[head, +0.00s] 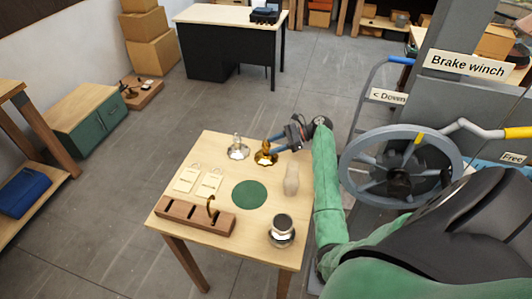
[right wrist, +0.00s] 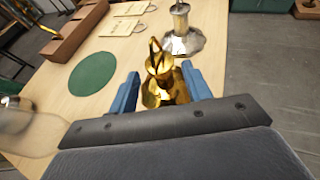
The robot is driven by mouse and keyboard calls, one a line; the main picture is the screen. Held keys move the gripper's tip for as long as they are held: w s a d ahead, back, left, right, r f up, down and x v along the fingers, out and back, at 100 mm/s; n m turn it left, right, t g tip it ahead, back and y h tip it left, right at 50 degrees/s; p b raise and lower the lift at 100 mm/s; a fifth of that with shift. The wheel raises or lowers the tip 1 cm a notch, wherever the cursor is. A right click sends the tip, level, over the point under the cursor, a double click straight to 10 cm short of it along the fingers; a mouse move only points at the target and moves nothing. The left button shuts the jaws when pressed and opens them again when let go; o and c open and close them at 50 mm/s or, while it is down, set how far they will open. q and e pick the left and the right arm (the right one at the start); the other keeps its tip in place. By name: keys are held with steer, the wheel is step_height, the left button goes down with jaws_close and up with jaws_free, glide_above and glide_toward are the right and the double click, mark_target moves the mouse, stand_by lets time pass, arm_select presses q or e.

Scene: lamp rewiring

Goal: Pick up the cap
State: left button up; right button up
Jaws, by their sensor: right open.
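A brass fitting (head: 264,157) with a flared base stands upright near the far right edge of the small wooden table. No separate piece is clearly recognisable as the cap. My left gripper is out of view.
On the table (head: 222,147) are a green round mat (head: 249,194), two pale tags (head: 186,179), a slotted wooden block (head: 178,210) with a brass hook, a pale translucent object (head: 291,180) and a silver round object (head: 281,232). A brake winch wheel (head: 395,172) stands to the right.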

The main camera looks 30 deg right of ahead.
mark_target(266, 146)
steer(key=p+x, duration=0.2)
steer(key=x, duration=0.1)
steer(key=shift+w+d+f, duration=0.1)
steer(key=shift+w+a+f, duration=0.1)
steer(key=shift+a+f, duration=0.2)
steer(key=shift+a, duration=0.1)
steer(key=shift+c, duration=0.4)
steer(key=c, duration=0.8)
steer(key=shift+c, duration=0.2)
steer(key=shift+r, duration=0.1)
